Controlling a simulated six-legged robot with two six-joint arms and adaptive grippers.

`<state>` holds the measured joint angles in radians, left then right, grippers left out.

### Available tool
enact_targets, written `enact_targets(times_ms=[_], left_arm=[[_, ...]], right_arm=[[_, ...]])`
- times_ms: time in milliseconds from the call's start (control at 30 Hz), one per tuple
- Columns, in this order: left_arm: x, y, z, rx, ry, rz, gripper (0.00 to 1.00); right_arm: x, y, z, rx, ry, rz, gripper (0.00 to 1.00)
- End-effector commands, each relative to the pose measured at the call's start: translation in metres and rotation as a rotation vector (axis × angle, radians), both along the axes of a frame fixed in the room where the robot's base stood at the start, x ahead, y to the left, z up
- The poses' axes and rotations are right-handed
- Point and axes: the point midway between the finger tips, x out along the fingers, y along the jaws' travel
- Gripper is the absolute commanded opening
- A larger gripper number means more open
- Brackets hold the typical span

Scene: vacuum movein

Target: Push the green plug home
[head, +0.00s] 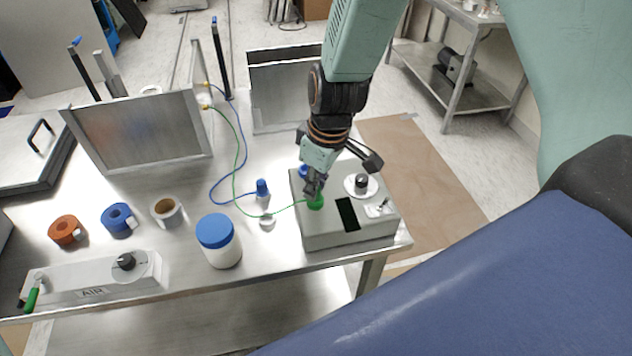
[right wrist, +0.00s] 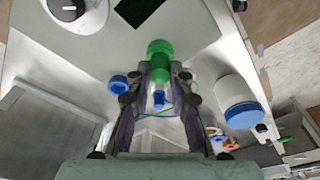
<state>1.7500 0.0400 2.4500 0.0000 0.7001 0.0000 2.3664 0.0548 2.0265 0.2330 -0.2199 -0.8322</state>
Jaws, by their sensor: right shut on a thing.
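The green plug (head: 315,202) is at the top of the grey box (head: 345,236), near its left side, with a thin green cable running left from it. My right gripper (head: 312,187) comes down from above and is shut on the plug. In the right wrist view the green plug (right wrist: 160,68) sits between the fingertips of my right gripper (right wrist: 163,78), in line with a wider green piece (right wrist: 159,47) at the box. How deep the plug sits is hidden by the fingers and cannot be told. My left gripper is in neither view.
A blue socket (head: 304,170) is behind the plug on the box, close to the gripper. A blue plug (head: 262,188) stands on the table with its cable. A blue-lidded jar (head: 219,241), tape rolls (head: 118,219) and an AIR panel (head: 95,279) are to the left.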

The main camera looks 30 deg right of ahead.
Motion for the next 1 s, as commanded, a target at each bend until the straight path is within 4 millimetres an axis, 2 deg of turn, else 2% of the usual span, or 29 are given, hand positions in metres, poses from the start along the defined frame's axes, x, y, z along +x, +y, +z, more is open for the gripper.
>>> enact_targets(times_ms=[367, 400, 700, 900, 1000], left_arm=[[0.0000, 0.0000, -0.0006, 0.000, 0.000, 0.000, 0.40], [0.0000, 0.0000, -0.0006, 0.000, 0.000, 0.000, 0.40], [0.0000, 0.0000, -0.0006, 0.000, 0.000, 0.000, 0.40], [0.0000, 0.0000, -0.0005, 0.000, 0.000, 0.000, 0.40], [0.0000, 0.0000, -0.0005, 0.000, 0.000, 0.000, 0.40]], right_arm=[[-0.0008, 0.0000, -0.0015, 0.000, 0.002, 0.000, 0.00], [-0.0008, 0.0000, -0.0015, 0.000, 0.002, 0.000, 0.22], [-0.0005, 0.0000, -0.0011, 0.000, 0.001, 0.000, 0.47], [-0.0003, 0.0000, -0.0009, 0.000, 0.001, 0.000, 0.47], [-0.0004, 0.0000, -0.0008, 0.000, 0.001, 0.000, 0.54]])
